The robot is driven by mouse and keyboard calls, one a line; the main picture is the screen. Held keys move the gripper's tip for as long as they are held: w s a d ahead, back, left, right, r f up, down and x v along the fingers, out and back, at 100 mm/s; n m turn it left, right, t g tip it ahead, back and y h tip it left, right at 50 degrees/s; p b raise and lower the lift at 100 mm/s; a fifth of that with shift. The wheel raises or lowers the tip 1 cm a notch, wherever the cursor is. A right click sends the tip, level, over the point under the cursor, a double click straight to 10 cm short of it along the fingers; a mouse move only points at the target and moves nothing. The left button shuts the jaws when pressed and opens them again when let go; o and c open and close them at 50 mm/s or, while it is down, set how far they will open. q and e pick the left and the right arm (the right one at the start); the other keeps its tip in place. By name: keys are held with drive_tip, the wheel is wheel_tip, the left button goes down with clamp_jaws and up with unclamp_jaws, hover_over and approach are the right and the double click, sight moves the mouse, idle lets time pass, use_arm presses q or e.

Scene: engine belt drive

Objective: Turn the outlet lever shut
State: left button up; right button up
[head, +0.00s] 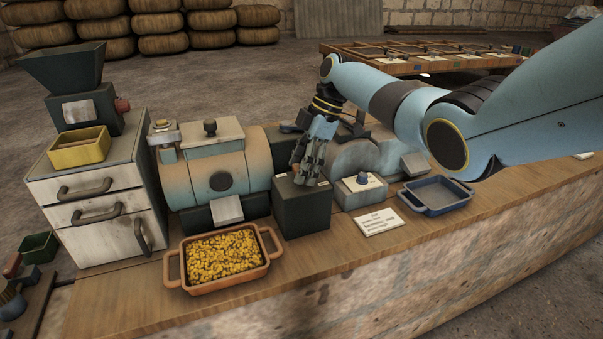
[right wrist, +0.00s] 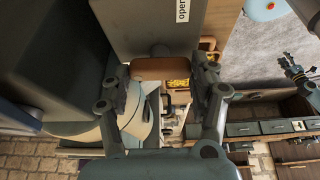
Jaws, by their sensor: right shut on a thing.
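My right gripper (head: 312,178) reaches down from the right to the dark box (head: 303,212) in the middle of the bench. In the right wrist view its two fingers (right wrist: 162,82) are shut on the ends of an orange-brown lever handle (right wrist: 166,69). The handle sits against the grey box face, below a white label reading "open" (right wrist: 182,10).
An orange pan of yellow grains (head: 273,243) stands in front of the drum machine (head: 219,172). A blue tray (head: 437,197) and a label card (head: 379,222) lie right of the box. A drawer cabinet (head: 97,209) with a hopper stands left.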

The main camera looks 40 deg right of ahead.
drive_tip(key=shift+n, duration=0.3)
idle(0.4)
drive_tip(key=o, duration=1.2)
drive_tip(key=v, duration=1.2)
drive_tip(key=shift+w+d, duration=0.1)
drive_tip(key=shift+f, duration=0.1)
